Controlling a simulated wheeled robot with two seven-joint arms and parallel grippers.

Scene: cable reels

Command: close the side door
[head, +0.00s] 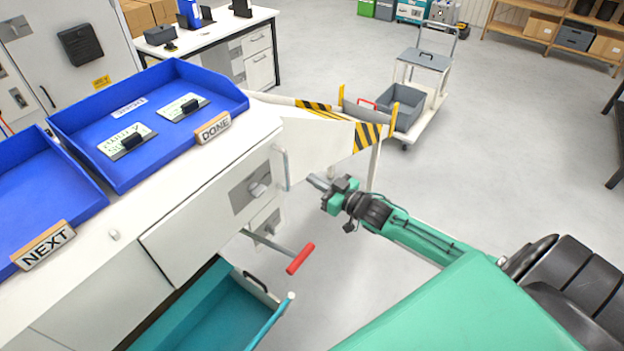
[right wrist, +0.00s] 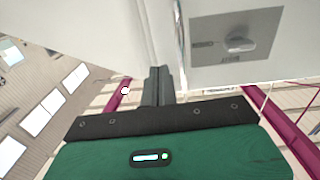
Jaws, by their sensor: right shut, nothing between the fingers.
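A white panel (head: 318,142) juts out from the right end of the white cabinet, with yellow and black stripes at its outer end. The cabinet front has a grey latch plate (head: 243,196) with a knob, and an upright bar handle (head: 281,168) at its right edge. I cannot tell for sure which panel is the side door. My right gripper (head: 315,181) is shut and empty, just right of the handle and below the jutting panel. In the right wrist view its fingers (right wrist: 158,86) point between two white surfaces; the latch plate (right wrist: 236,37) shows at the right. Contact cannot be told.
A teal drawer (head: 222,318) stands open below, near a red-handled rod (head: 300,259). Blue trays (head: 80,130) marked DONE and NEXT sit on the cabinet top. A trolley (head: 428,92) stands behind the striped panel.

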